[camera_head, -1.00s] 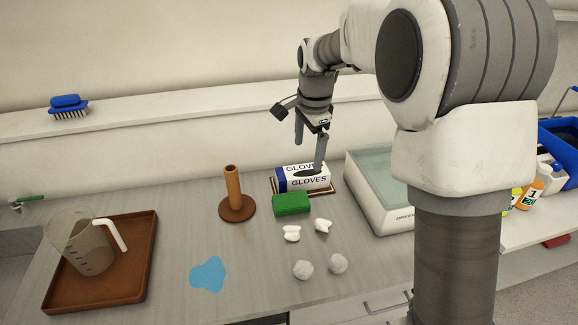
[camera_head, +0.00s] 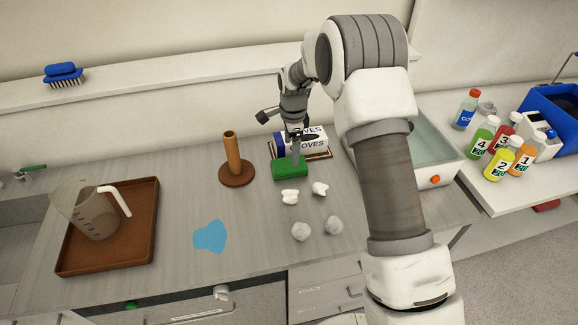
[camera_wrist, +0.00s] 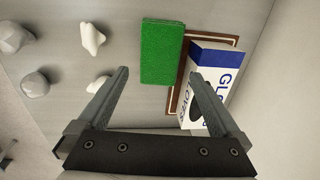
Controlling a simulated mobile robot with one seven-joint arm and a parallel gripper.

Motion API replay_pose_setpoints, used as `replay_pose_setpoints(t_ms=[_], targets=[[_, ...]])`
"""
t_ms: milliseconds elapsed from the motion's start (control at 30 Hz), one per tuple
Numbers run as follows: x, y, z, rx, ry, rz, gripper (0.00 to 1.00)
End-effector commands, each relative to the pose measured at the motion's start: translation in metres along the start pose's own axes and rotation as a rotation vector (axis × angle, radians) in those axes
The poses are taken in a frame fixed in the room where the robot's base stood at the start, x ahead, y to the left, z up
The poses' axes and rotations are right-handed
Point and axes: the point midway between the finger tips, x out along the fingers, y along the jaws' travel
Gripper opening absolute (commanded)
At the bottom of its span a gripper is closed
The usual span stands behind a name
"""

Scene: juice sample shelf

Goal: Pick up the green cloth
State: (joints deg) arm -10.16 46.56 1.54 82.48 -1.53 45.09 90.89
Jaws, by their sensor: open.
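The green cloth (camera_head: 291,170) is a folded rectangular block lying on the grey counter, just in front of the glove box. It also shows in the wrist view (camera_wrist: 162,52), beyond my fingertips and roughly between their lines. My gripper (camera_head: 290,146) is above and behind the cloth in the head view, pointing down. In the wrist view my gripper (camera_wrist: 158,76) has its two fingers wide apart with nothing between them. The cloth appears apart from the fingers.
The glove box (camera_head: 308,140) on a brown tray (camera_wrist: 180,94) stands close to the cloth. White crumpled pieces (camera_head: 290,197) and grey balls (camera_head: 301,231) lie in front. A wooden post (camera_head: 232,155), blue puddle (camera_head: 210,236) and brown tray with jug (camera_head: 145,240) are left.

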Motion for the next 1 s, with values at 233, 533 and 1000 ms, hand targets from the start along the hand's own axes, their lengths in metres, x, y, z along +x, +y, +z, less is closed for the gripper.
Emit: replay_pose_setpoints(t_ms=[233,533,1000], targets=[[0.020,0.000,0.000,0.000,0.000,-0.001,1.00],[0.057,0.001,0.005,0.001,0.000,0.001,1.00],[0.070,0.001,0.005,0.000,0.000,-0.002,0.87]])
